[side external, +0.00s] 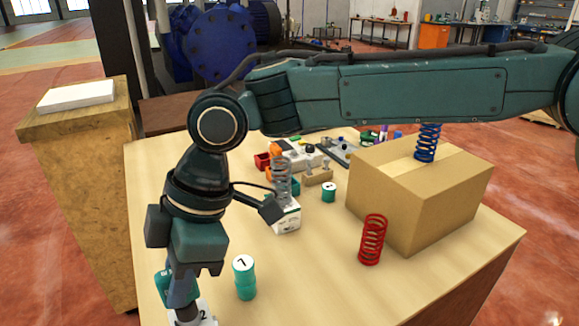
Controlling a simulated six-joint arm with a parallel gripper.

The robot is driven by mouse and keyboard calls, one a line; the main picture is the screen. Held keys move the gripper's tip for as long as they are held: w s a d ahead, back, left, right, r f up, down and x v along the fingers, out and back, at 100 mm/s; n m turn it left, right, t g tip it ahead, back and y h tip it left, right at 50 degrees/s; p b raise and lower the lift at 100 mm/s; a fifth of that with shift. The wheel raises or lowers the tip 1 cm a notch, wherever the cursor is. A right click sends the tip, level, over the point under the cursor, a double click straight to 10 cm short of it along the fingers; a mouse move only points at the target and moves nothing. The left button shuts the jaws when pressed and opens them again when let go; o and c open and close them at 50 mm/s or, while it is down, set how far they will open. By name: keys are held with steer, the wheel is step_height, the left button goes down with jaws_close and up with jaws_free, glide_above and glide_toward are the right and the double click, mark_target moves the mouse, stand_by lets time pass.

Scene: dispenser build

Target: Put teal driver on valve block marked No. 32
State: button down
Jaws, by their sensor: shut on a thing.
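My gripper (192,268) points down at the lower left of the table, shut on the teal driver (163,284). The driver is partly hidden by my gripper, and its dark lower end reaches down to a white block (207,318) at the bottom edge. A "2" shows on this block; the rest of its marking is hidden or cut off, so I cannot read the full number. The driver's lower end overlaps the block in the picture; I cannot tell whether they touch.
A teal canister marked 7 (244,280) stands close right of my gripper. A white box (286,216) with a grey spring (281,178), a small teal can (328,192), a red spring (373,240) and a cardboard box (425,205) stand farther right. Table between them is clear.

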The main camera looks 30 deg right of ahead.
steer(key=c, duration=1.3)
jaws_free()
steer(key=shift+c, duration=0.2)
steer(key=v, duration=1.2)
steer(key=shift+d+r, duration=0.1)
